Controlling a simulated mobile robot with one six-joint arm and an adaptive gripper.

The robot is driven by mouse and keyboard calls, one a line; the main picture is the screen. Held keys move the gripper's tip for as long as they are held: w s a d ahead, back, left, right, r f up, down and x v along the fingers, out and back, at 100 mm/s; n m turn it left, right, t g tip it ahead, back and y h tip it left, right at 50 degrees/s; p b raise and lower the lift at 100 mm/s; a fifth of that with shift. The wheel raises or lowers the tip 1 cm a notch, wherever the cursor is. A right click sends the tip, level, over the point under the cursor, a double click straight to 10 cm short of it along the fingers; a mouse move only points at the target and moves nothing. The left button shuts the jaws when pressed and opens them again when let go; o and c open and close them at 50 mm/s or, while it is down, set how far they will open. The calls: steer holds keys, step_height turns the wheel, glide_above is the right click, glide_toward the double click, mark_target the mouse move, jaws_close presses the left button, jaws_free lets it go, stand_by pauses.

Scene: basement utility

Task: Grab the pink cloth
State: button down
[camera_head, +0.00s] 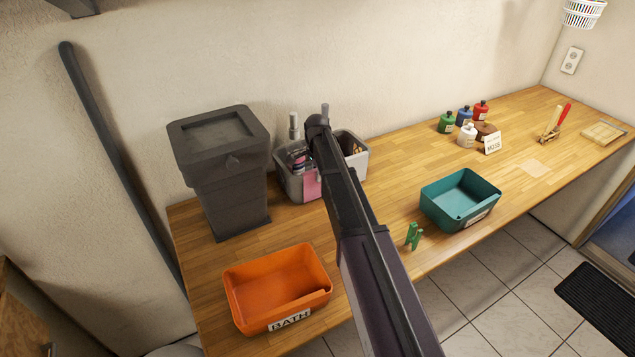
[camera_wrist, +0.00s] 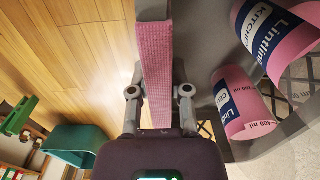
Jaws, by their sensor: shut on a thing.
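The pink cloth (camera_head: 311,185) hangs over the front wall of a grey caddy (camera_head: 293,190) on the wooden counter. In the wrist view the cloth (camera_wrist: 156,52) is a long textured strip running between the two fingers of my gripper (camera_wrist: 159,92). My gripper is shut on it at the caddy's edge. In the head view my gripper (camera_head: 301,158) is small and partly hidden by my arm. Pink bottles with blue labels (camera_wrist: 238,100) stand in the caddy beside the cloth.
A dark lidded bin (camera_head: 225,170) stands just left of the caddy. An orange tray (camera_head: 245,320) labelled BATH and a teal tray (camera_head: 440,207) are on the counter, with a green clip (camera_head: 413,236) between them. Small bottles (camera_head: 466,135) stand farther right.

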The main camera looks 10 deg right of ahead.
steer(key=shift+r, duration=0.15)
step_height(320, 180, up, 7)
steer(key=p, duration=0.7)
steer(key=s+d, duration=0.2)
steer(key=s, duration=0.6)
steer(key=s+d, duration=0.3)
steer(key=s, duration=0.6)
steer(key=shift+d, duration=0.3)
